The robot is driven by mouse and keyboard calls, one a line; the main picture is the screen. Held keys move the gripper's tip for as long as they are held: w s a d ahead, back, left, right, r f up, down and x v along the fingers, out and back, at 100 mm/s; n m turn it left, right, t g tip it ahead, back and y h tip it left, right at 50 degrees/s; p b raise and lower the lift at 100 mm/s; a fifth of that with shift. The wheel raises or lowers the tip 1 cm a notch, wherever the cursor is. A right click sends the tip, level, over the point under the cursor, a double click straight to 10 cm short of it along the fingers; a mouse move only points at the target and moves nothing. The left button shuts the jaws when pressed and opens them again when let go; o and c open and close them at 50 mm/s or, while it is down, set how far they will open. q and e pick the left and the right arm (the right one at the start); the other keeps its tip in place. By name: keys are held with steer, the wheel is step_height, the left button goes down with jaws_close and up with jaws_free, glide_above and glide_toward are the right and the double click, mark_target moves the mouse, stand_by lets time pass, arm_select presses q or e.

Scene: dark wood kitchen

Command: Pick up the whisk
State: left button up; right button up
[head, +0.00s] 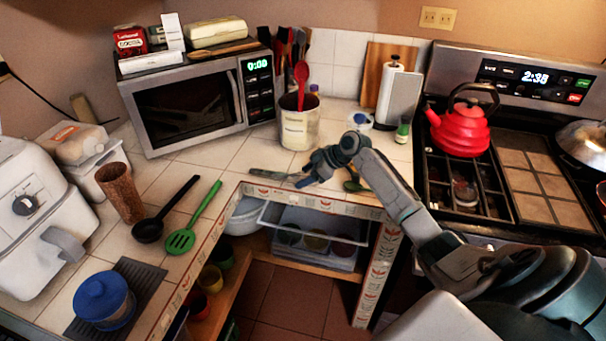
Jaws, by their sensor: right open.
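My right gripper (307,178) is low over the tiled counter, near its front edge and in front of the utensil crock. It is open. A slim grey utensil (268,173) lies on the counter just left of the fingertips; it is too small to tell whether it is the whisk. A small green piece (355,187) shows beside the right forearm, partly hidden by it. No whisk can be made out clearly. My left gripper is out of view.
A utensil crock (299,128) stands behind the gripper, with a microwave (195,100) to its left. A black ladle (149,230) and green slotted spatula (181,241) lie at left. The stove holds a red kettle (462,133). Below the counter edge are open shelves.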

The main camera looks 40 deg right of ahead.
steer(key=shift+s+d, duration=0.1)
steer(key=c, duration=1.1)
steer(key=shift+o, duration=0.2)
steer(key=shift+r, duration=0.15)
